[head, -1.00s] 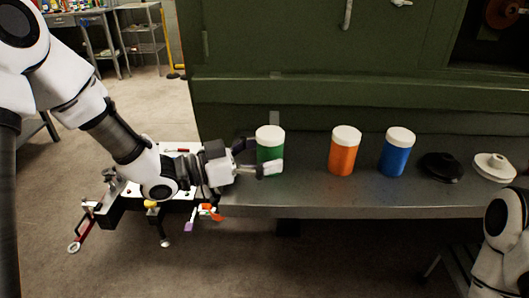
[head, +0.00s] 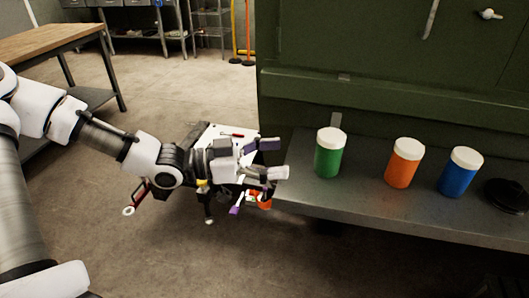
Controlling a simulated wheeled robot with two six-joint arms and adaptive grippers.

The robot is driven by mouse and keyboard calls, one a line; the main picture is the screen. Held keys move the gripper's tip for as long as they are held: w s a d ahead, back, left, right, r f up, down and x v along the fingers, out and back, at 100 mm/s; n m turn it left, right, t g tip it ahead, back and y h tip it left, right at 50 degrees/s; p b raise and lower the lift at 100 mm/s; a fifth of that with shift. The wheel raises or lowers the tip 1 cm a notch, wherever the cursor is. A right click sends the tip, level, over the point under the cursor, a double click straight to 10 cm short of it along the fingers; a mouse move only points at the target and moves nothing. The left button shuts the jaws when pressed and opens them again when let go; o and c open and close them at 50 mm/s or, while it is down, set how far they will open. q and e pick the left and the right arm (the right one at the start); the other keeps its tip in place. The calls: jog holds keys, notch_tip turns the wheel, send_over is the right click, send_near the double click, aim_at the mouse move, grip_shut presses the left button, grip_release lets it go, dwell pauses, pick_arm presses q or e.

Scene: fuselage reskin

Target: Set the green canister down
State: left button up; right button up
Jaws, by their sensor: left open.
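The green canister (head: 329,155) with a white lid stands upright on the grey metal shelf (head: 305,196), near its left end. My left gripper (head: 276,158) is open and empty, to the left of the canister, with a clear gap between its fingertips and the canister. My right gripper is not in the head view.
An orange canister (head: 402,165) and a blue canister (head: 459,174) stand to the right on the shelf, with a black disc-shaped item (head: 507,195) beyond. A green machine body (head: 390,90) rises behind. A white-topped tool tray (head: 222,135) lies behind my left gripper. A wooden bench (head: 45,42) stands far left.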

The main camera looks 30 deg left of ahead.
pick_arm(q)
jog(key=shift+p+v, duration=0.6)
jog(key=shift+v, duration=0.55)
